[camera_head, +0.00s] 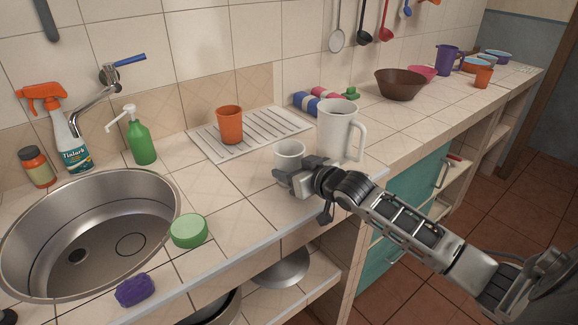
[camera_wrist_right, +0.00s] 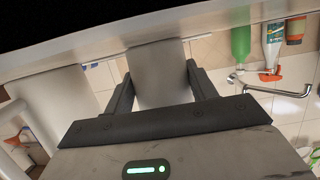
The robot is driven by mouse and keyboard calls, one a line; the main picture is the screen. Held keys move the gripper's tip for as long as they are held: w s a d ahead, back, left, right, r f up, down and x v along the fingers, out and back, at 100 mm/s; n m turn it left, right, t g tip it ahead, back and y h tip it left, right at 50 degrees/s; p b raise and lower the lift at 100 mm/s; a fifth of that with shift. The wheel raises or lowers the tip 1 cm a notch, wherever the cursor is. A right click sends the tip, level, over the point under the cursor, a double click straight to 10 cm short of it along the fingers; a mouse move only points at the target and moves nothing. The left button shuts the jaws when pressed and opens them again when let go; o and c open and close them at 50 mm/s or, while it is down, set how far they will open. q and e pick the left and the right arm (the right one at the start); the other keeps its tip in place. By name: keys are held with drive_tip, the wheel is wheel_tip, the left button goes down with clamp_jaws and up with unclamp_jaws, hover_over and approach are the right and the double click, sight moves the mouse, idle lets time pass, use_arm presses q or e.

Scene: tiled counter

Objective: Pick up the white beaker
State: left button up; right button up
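The white beaker (camera_head: 289,154) is a small plain cup near the counter's front edge, beside the drainboard. My right gripper (camera_head: 285,177) is at its near side and hides its lower part in the head view. In the right wrist view, which is upside down, the beaker (camera_wrist_right: 160,75) lies between the two dark fingers (camera_wrist_right: 160,85), which meet its sides. It looks upright and at counter level; whether its base touches is not clear. My left gripper is not in view.
A tall white pitcher (camera_head: 337,128) with a handle stands close behind the beaker to the right. An orange cup (camera_head: 230,124) stands on the drainboard (camera_head: 265,129). The sink (camera_head: 40,215) and a green sponge (camera_head: 189,231) are to the left. The counter's front edge (camera_head: 235,262) is near.

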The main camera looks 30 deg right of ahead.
sight(293, 158)
drive_tip(key=shift+c, duration=1.3)
drive_tip(key=shift+r, duration=0.15)
drive_tip(key=shift+r, duration=0.3)
wheel_tip(293, 158, up, 2)
drive_tip(key=shift+r, duration=0.15)
drive_tip(key=s+a+r+b, duration=0.1)
drive_tip(key=s+a+r, duration=0.1)
drive_tip(key=s+r, duration=0.8)
drive_tip(key=s, duration=0.3)
drive_tip(key=shift+s+a, duration=0.4)
drive_tip(key=shift+f, duration=0.1)
